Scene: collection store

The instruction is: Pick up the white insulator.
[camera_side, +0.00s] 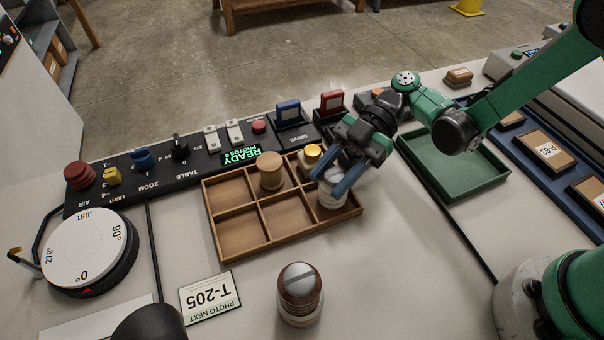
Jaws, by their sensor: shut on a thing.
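The white insulator (331,195) is at the near right compartment of the wooden divided tray (236,250). It stands about upright. My gripper (343,181) reaches down from the upper right, with its blue fingers on either side of the insulator's upper part, shut on it. The fingers hide part of its top. I cannot tell whether its base touches the tray floor.
A wooden cylinder (270,171) and a gold-topped piece (312,154) are in the tray's back compartments. A brown insulator (299,295) stands in front. A green tray (482,180) is at right, a control panel (160,163) behind, and a turntable (85,245) at left.

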